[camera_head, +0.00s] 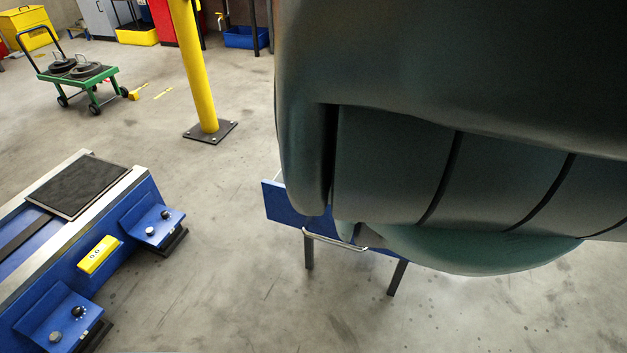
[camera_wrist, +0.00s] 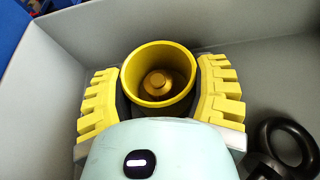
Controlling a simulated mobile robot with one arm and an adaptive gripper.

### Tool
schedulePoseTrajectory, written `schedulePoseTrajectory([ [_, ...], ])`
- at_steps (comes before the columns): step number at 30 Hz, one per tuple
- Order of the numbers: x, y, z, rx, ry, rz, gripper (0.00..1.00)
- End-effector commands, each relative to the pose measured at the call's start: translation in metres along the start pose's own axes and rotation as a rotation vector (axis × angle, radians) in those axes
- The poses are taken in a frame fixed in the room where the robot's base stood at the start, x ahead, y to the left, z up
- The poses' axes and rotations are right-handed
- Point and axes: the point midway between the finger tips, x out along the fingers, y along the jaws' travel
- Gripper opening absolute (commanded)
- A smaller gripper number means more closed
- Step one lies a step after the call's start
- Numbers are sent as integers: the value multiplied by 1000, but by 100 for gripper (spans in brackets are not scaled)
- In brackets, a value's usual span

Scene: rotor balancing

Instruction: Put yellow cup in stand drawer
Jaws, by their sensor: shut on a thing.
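The yellow cup (camera_wrist: 158,72) is in the middle of the wrist view, with its open mouth toward the camera and a round knob-like shape inside it. My gripper (camera_wrist: 160,90) is shut on the cup, one yellow ridged finger on each side. The cup is over or inside a grey-walled drawer (camera_wrist: 262,30); I cannot tell whether it touches the floor of it. In the head view, the blue stand drawer front (camera_head: 285,205) with a metal handle shows below my arm. My arm hides the cup and gripper there.
A black ring-shaped object (camera_wrist: 287,143) lies at the lower right in the wrist view. In the head view, a blue machine bench (camera_head: 75,270) stands at left, a yellow post (camera_head: 196,70) behind, and a green cart (camera_head: 78,75) farther back. Open floor lies between.

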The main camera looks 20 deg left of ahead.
Motion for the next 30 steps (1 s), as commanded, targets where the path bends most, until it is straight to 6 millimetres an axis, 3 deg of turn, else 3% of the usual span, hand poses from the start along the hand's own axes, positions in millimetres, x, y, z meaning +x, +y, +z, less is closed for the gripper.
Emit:
schedulePoseTrajectory([
  [8, 2, 0, -4, -1, 0, -1, 28],
  [9, 1, 0, -3, -1, 0, -1, 67],
  [17, 1, 0, -2, -1, 1, -1, 94],
  [28, -1, 0, 3, -1, 1, 0, 96],
  [30, -10, -2, 1, 0, 1, -4, 96],
])
